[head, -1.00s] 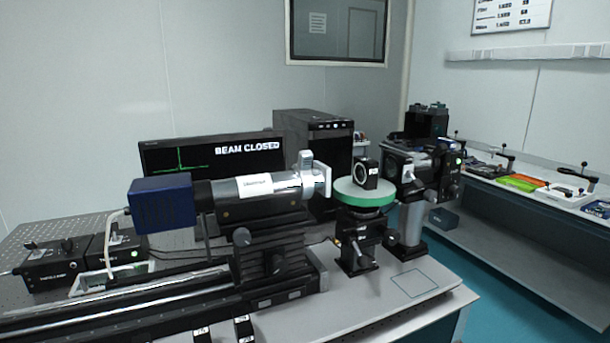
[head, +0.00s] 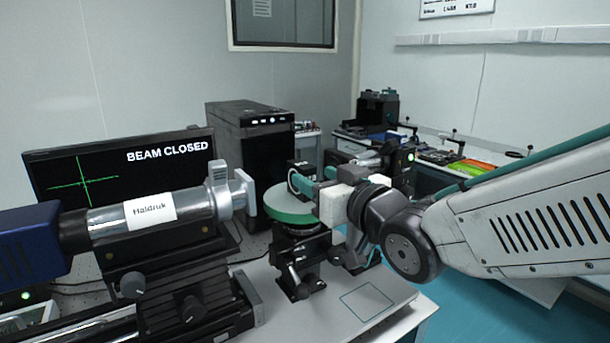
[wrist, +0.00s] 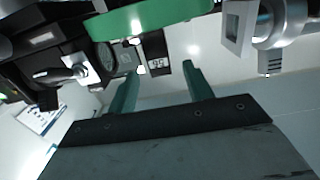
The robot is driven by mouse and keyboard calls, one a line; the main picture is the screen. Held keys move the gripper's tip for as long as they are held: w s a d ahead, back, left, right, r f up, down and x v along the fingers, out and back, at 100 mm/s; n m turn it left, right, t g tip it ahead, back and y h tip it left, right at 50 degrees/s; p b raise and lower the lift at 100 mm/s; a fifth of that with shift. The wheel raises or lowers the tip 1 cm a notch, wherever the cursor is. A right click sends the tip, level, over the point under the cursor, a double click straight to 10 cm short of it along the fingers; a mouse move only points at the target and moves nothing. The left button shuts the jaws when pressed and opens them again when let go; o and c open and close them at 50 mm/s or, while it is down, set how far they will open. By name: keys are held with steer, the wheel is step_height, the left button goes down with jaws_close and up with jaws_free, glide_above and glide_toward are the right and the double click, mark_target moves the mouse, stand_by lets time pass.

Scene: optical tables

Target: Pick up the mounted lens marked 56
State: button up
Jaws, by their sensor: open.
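The mounted lens marked 56 is a small black square mount (head: 296,168) standing on a round green-rimmed platform (head: 283,206) in the head view. My arm reaches in from the right, and my gripper (head: 313,180) is at the lens, partly covering it. In the wrist view the picture is upside down; the lens's label (wrist: 156,65) reads 56 turned over. It shows between the teal fingertips of my open gripper (wrist: 162,70), near their tips. I cannot tell whether either finger touches the mount. The green platform rim (wrist: 150,18) is close by.
A silver-and-blue laser tube (head: 150,212) marked Haldruk lies left of the platform, its square end plate (head: 243,192) near it. A black optical unit (head: 395,165) stands right behind my gripper. A monitor (head: 120,175) reads BEAM CLOSED. An outlined square (head: 367,302) on the table front is empty.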

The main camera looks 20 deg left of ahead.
mark_target(296, 161)
steer(key=x, duration=0.8)
steer(key=shift+r, duration=0.1)
steer(key=shift+c, duration=0.3)
jaws_close()
